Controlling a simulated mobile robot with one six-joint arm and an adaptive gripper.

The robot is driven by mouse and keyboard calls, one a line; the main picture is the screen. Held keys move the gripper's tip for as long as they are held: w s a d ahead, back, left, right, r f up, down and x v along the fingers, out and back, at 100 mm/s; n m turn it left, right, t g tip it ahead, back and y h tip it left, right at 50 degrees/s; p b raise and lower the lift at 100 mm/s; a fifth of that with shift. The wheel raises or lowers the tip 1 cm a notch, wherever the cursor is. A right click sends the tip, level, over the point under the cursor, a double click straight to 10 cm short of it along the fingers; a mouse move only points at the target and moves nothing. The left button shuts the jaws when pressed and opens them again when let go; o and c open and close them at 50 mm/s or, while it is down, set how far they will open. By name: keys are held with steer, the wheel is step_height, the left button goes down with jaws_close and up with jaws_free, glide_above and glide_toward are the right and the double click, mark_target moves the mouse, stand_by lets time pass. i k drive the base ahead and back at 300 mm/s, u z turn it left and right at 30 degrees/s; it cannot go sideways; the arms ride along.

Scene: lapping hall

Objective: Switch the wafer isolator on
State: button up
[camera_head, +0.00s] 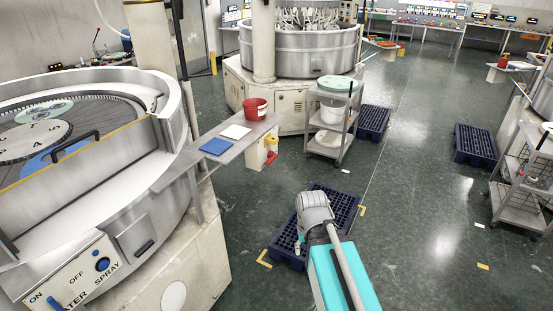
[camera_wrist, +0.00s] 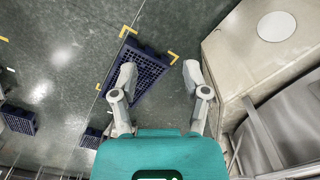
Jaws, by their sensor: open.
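No label naming a wafer isolator can be read. A cream control panel (camera_head: 80,278) at the lower left of the head view sits on the near round machine.
A steel shelf (camera_head: 222,161) holds a red bucket (camera_head: 256,109) and blue and white pads. A dark pallet (camera_head: 338,203) lies beneath my arm. A trolley (camera_head: 331,140) stands beyond, and another trolley (camera_head: 520,205) at right.

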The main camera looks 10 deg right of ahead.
mark_target(272, 157)
steer(key=u, duration=0.25)
steer(key=i, duration=1.2)
steer(key=z, duration=0.25)
